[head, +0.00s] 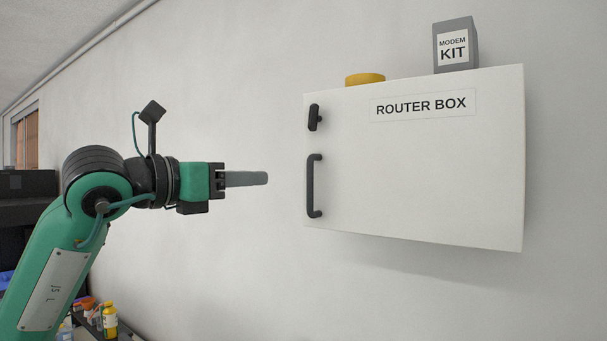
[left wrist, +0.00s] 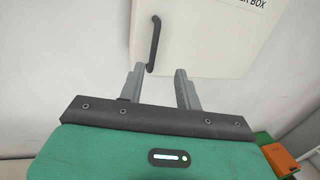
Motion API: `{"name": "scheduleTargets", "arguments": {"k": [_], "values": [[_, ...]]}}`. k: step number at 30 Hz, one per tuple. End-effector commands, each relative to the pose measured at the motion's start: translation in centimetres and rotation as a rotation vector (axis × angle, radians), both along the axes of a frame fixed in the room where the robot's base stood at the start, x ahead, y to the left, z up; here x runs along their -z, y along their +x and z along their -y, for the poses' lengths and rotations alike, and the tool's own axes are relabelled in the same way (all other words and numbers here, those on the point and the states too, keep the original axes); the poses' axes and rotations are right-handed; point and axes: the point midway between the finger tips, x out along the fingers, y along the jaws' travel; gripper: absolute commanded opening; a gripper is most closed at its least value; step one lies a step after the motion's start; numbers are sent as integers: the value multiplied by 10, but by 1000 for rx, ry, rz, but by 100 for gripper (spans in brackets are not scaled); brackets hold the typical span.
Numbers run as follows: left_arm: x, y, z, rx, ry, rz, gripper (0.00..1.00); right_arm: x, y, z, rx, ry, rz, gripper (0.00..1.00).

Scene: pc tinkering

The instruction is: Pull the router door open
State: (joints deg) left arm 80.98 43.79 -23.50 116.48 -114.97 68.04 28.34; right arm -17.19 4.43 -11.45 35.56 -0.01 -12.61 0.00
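The router box (head: 430,165) is a white wall cabinet with its door shut, labelled ROUTER BOX. A black vertical bar handle (head: 312,186) is on the door's left side, with a small black latch (head: 315,117) above it. My left gripper (head: 266,178) is to the left of the handle, apart from it, pointing right. In the left wrist view its two grey fingers (left wrist: 160,86) are spread with nothing between them. The handle (left wrist: 154,43) shows there just beyond the left finger's tip. My right gripper is not in view.
Bottles and small items, one a yellow bottle (head: 110,320), are at the lower left. The wall between gripper and box is clear.

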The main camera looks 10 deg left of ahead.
Motion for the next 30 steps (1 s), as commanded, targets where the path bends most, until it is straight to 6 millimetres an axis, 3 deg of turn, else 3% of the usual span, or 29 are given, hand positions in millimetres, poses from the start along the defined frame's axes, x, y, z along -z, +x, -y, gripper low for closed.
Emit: {"name": "scheduleTargets", "arguments": {"k": [5, 21, 30], "values": [[-6, 6, -3, -34, 10, 1, 34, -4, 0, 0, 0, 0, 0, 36], [-9, 90, 54, -28, 9, -1, 34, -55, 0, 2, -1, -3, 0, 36], [-5, 114, 69, -30, 9, 1, 34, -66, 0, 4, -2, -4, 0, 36]]}}
